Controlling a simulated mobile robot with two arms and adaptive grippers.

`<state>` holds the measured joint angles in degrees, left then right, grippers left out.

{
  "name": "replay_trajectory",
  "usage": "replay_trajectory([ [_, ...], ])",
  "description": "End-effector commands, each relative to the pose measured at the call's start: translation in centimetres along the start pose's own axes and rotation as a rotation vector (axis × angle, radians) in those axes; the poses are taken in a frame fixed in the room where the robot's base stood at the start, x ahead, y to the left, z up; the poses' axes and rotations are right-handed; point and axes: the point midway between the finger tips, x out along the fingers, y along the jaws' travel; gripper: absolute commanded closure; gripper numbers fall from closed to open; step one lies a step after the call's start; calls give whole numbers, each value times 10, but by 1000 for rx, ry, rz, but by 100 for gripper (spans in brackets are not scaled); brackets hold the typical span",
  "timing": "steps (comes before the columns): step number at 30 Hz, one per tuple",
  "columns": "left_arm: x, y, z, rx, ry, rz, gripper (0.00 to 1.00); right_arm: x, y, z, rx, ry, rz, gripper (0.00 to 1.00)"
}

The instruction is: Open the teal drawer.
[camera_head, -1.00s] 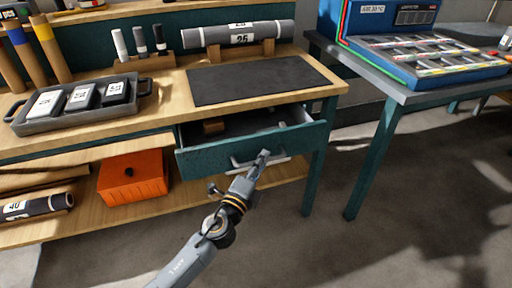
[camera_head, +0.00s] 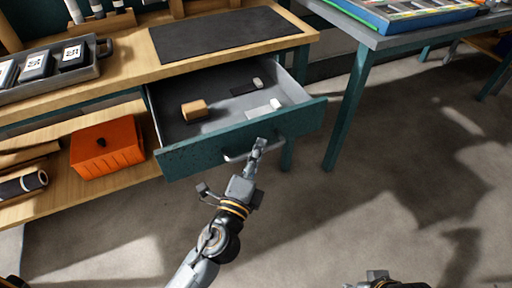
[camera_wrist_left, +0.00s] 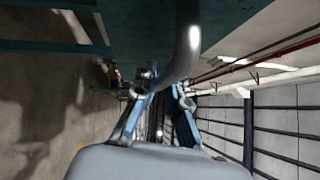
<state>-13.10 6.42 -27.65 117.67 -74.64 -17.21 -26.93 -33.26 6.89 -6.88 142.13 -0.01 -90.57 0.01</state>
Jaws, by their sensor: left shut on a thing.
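The teal drawer (camera_head: 240,138) stands well out from the workbench, its inside in plain view. Its pale metal bar handle (camera_head: 235,156) is on the front; in the left wrist view the curved handle (camera_wrist_left: 186,45) runs down to the fingers. My left gripper (camera_head: 259,147) is shut on the handle, towards its right end in the head view. In the left wrist view my left gripper (camera_wrist_left: 160,105) has its fingers at the bar; the exact contact is partly hidden. Part of my right arm shows at the bottom edge of the head view, its fingers unclear.
In the drawer lie a small wooden block (camera_head: 194,110) and a few small white and dark items. An orange box (camera_head: 106,148) sits on the lower shelf. A dark mat (camera_head: 215,35) lies on the bench top. A second table (camera_head: 352,100) stands right; the floor in front is clear.

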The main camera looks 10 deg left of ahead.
Motion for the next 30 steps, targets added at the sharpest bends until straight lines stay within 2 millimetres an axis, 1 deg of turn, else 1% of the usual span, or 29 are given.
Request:
replay_trajectory([
  [6, 0, 1, 0, 0, 0, 2, 100, 0, 0, 0, 0, 0, 0, 60],
  [7, 0, 1, 0, 0, 0, 2, 84, 0, 0, 0, 0, -1, 0, 60],
  [8, 0, 1, 0, 0, 0, 2, 78, 0, 0, 0, 0, -1, 0, 60],
  [9, 0, 1, 0, 0, 0, 2, 70, 0, 0, 0, 0, -1, 0, 60],
  [10, 0, 1, 0, 0, 0, 2, 64, 0, 0, 0, 0, -1, 0, 60],
  [19, 0, 0, 0, 0, 0, 1, 64, 0, 0, -1, 1, 2, 0, 60],
  [22, -5, 0, 0, 0, -1, 1, 64, 0, 0, -1, 1, 2, 0, 60],
  [25, -16, 1, 0, -2, -1, 3, 64, 0, 0, -1, 1, 1, 0, 60],
  [30, -42, 2, 0, 0, -1, 4, 64, 0, 0, 0, 0, 1, 0, 60],
])
